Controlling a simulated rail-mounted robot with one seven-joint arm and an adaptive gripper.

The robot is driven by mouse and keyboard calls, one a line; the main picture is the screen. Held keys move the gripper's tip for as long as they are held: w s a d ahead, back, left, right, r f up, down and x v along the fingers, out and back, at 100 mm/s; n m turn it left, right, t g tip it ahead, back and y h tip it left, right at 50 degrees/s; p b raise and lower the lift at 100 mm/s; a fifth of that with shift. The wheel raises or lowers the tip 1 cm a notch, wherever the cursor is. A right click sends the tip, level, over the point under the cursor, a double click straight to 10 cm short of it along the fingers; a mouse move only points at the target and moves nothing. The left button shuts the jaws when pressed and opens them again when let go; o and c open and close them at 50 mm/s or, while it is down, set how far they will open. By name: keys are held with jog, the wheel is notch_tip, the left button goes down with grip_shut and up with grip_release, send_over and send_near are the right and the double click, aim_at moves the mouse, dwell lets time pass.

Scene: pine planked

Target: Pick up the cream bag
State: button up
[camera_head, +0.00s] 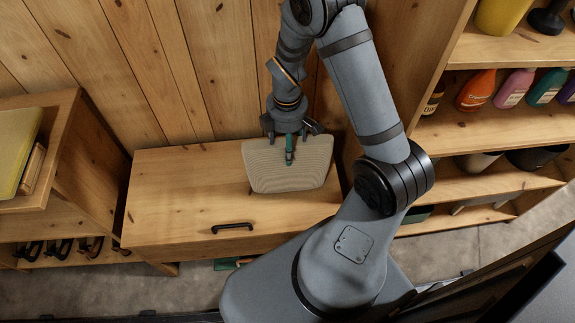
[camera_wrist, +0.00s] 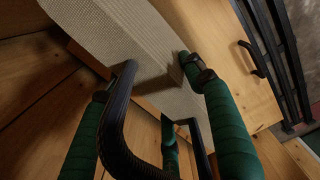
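The cream bag (camera_head: 288,165), woven-looking, rests on top of the wooden drawer chest (camera_head: 170,190) near its right end. My gripper (camera_head: 289,158) is above the bag's back edge, with one green finger showing against the bag. In the wrist view, the bag (camera_wrist: 135,45) fills the upper middle, with its dark handle (camera_wrist: 115,135) looping between my gripper's (camera_wrist: 146,78) green-wrapped fingers. The fingers are spread apart, and I see no grip on the handle or the bag. Contact with the bag cannot be told.
A plank wall (camera_head: 215,70) rises close behind the chest. A shelf with bottles (camera_head: 476,90) stands at the right, and a cabinet (camera_head: 95,165) at the left. The chest's left part is clear. A black drawer handle (camera_head: 232,227) sticks out in front.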

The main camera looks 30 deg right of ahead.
grip_shut()
dwell(0.5)
